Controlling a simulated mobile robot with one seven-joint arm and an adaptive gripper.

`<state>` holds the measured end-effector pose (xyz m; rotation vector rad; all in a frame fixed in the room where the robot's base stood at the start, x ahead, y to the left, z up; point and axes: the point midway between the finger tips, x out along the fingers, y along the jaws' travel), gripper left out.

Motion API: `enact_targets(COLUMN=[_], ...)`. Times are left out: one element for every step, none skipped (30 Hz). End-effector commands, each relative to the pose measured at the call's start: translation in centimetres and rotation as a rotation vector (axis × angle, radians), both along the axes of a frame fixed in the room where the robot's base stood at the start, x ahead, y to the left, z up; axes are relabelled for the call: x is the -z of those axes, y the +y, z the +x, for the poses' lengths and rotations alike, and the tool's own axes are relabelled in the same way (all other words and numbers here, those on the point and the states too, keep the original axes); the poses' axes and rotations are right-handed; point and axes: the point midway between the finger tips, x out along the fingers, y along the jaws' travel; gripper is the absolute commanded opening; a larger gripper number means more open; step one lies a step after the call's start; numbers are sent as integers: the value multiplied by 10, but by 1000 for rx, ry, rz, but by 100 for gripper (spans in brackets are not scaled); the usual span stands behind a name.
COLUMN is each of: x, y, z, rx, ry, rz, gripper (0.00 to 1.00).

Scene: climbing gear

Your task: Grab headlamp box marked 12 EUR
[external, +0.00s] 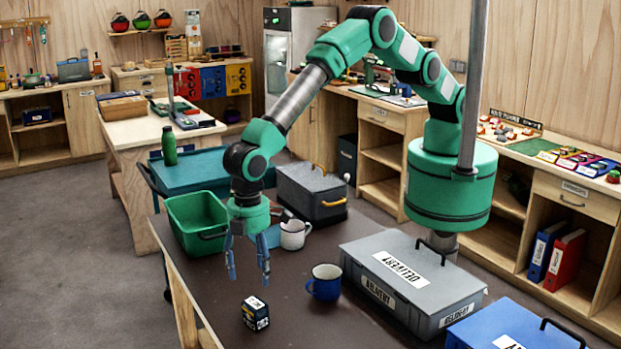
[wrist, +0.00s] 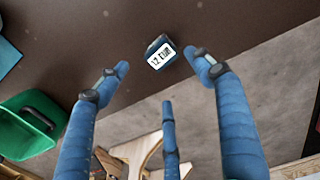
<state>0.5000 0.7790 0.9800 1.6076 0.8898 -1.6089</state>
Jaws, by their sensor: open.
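The headlamp box (external: 255,313) is a small dark box with white labels, standing on the dark tabletop near its front edge. In the wrist view the box (wrist: 161,52) shows a white label that reads 12 EUR. My gripper (external: 248,278) has blue fingers and hangs above and slightly behind the box. In the wrist view its fingers (wrist: 158,65) are spread wide, with the box beyond and between the two upper fingertips. The gripper is open, empty and apart from the box.
A blue mug (external: 324,283) stands right of the gripper, and a white mug (external: 293,235) stands behind. A green bin (external: 190,212) is at the back left. A grey delivery case (external: 440,292) and a blue case (external: 495,326) take the right side. The tabletop around the box is clear.

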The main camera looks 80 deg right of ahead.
Motion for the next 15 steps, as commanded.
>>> enact_targets(x=[0, 0, 0, 0, 0, 0, 0, 1, 2, 4, 6, 9, 11, 14, 19], y=[0, 0, 0, 0, 0, 0, 0, 0, 0, 0, 0, 0, 0, -1, -1], z=[0, 0, 0, 0, 0, 0, 0, 0, 0, 0, 0, 0, 0, 0, 0], rx=[0, 0, 0, 0, 0, 0, 0, 0, 0, 0, 0, 0, 0, 0, 0], ry=[0, 0, 0, 0, 0, 0, 0, 0, 0, 0, 0, 0, 1, 1, 1], rz=[0, 0, 0, 0, 0, 0, 0, 0, 0, 0, 0, 0, -1, -1, -2], gripper=[67, 67, 67, 67, 67, 67, 67, 67, 67, 67, 67, 67, 67, 67, 67])
